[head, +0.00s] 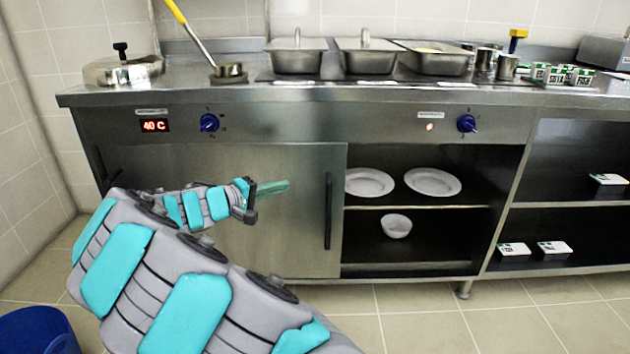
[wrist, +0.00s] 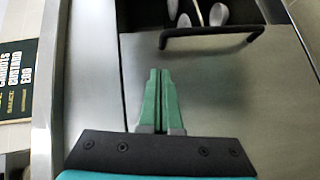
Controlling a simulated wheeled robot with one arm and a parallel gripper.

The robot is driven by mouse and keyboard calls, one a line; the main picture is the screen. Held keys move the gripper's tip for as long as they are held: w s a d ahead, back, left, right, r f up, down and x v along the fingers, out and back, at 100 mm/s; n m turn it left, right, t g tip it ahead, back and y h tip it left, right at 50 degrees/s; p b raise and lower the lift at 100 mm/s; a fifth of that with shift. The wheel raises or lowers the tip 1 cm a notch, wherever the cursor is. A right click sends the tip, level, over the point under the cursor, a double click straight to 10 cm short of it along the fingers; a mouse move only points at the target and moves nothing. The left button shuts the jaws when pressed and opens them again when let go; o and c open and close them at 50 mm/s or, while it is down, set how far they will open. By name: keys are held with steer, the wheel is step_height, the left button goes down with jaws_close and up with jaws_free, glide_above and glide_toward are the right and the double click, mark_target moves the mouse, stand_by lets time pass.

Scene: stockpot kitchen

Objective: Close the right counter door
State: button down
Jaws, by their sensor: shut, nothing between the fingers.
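The right counter door is a grey steel sliding panel. In the head view, a steel door panel (head: 290,245) covers the left half of the cabinet, and the right half stands open. A black vertical handle (head: 328,210) is near the panel's right edge; it also shows at the top of the wrist view (wrist: 210,40). My gripper (head: 287,186) is in front of the panel, left of this handle and apart from it. In the wrist view, the green fingers (wrist: 160,75) are together and empty, pointing toward the handle's side of the panel. Part of the cabinet's left side is hidden by my arm.
The open half holds two plates (head: 432,181) on a shelf and a bowl (head: 397,226) below. Another handle (head: 113,180) shows at the far left. Pans (head: 296,58) stand on the counter (head: 200,95). A blue bin (head: 40,330) is on the floor at lower left.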

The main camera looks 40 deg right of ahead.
steer(key=w, duration=0.2)
glide_toward(326, 177)
steer(key=shift+n+t, duration=0.3)
steer(key=w+d, duration=0.2)
steer(key=w, duration=0.1)
steer(key=shift+w+d+f, duration=0.2)
steer(key=shift+d+f, duration=0.1)
steer(key=shift+f, duration=0.05)
steer(key=d, duration=0.1)
steer(key=s+d, duration=0.1)
steer(key=shift+s+d+f, duration=0.25)
steer(key=shift+s+d, duration=0.05)
steer(key=shift+s+d+f, duration=0.1)
steer(key=shift+s+d, duration=0.15)
steer(key=shift+d, duration=0.1)
